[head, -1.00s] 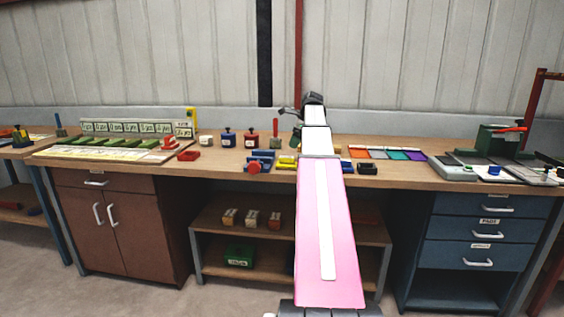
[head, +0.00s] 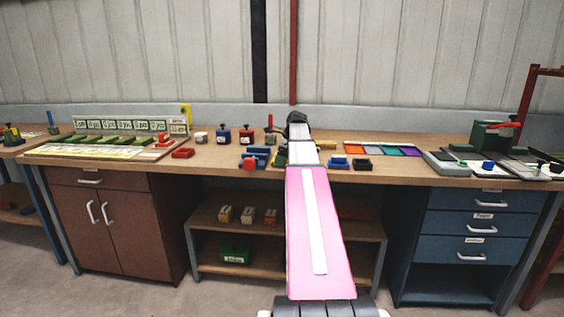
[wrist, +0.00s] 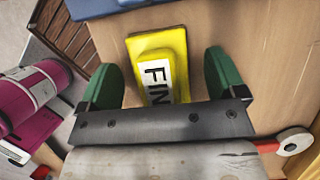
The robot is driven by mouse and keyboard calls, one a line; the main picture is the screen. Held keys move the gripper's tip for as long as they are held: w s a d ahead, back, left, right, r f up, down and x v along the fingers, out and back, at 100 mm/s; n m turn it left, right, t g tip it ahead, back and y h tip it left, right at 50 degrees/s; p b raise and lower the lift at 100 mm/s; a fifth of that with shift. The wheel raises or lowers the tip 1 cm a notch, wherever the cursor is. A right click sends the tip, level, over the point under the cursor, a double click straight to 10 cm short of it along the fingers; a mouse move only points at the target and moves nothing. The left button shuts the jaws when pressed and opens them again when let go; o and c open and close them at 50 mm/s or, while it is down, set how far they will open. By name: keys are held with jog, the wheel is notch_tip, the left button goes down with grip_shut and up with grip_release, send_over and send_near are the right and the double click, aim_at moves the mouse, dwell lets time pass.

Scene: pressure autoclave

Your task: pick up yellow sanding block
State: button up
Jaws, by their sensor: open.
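The yellow sanding block (wrist: 172,42) lies on the wooden bench top in the wrist view, with a white label showing "FIN" on its upper face. My gripper (wrist: 161,62) is open, with one green finger on each side of the block. The fingers look apart from the block's sides, and its near end is hidden behind the gripper's dark bar.
A blue item with a red knob (head: 255,159) stands left of my arm. A small black block (head: 363,164) and a tray of coloured sheets (head: 383,149) are to the right. A red block (head: 183,153) lies further left. A blue edge (wrist: 98,8) shows beyond the block.

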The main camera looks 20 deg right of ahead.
jog(key=shift+a+f, duration=0.1)
jog(key=shift+f, duration=0.15)
jog(key=c, duration=1.1)
jog(key=shift+o, duration=0.2)
jog(key=shift+r, duration=0.15)
notch_tip(320, 180, up, 4)
jog(key=shift+w+f, duration=0.1)
jog(key=s+a+r, duration=0.2)
jog(key=a+r, duration=0.5)
jog(key=a, duration=0.4)
jog(key=shift+a, duration=0.25)
jog(key=shift+o, duration=0.7)
